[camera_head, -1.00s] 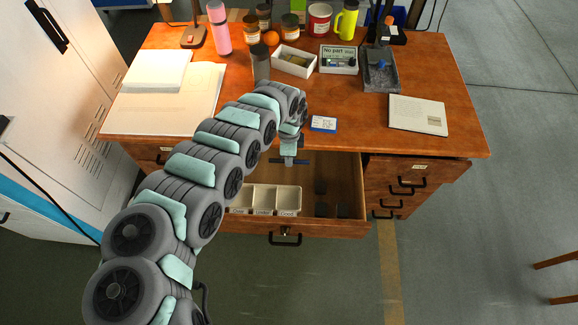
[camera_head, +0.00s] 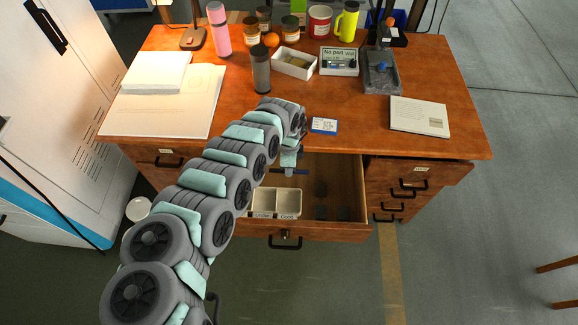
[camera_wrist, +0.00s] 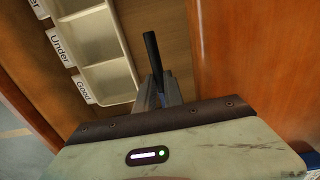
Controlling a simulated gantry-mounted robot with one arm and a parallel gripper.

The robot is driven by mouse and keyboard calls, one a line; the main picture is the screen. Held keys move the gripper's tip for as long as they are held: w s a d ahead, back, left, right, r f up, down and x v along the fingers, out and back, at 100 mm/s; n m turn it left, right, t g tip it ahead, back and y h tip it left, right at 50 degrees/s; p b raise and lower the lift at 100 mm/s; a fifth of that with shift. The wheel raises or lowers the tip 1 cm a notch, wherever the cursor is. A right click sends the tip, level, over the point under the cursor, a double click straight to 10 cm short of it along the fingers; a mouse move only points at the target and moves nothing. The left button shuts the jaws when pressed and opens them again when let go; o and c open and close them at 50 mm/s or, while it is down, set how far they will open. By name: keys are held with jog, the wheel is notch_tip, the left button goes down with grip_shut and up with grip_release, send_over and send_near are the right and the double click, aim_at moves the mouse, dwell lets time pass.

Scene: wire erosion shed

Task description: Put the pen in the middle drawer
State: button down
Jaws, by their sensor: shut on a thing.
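The middle drawer (camera_head: 335,231) of the desk is pulled open. The pen (camera_wrist: 152,52), dark with a blue part, is gripped between the fingers of my gripper (camera_wrist: 160,95) and sticks out ahead of them in the wrist view. In the head view my gripper (camera_head: 290,167) hangs over the back left part of the open drawer, pointing down. The pen (camera_head: 301,172) lies crosswise in it there. A white divided tray (camera_wrist: 108,72) with labels such as "Under" and "Good" sits in the drawer, beside the pen in the wrist view. My arm hides the drawer's left part.
The desk top (camera_head: 350,120) overhangs the drawer's back. A blue-and-white card (camera_head: 324,126) lies near its front edge. Dark blocks (camera_head: 321,212) sit in the drawer's right part. A drawer stack (camera_head: 400,188) stands at right. Bottles, jars and boxes fill the desk's back.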

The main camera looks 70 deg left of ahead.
jog(key=shift+f, duration=0.15)
jog(key=c, duration=1.7)
grip_release()
jog(key=shift+c, duration=0.2)
notch_tip(320, 180, up, 13)
jog(key=p, duration=0.4)
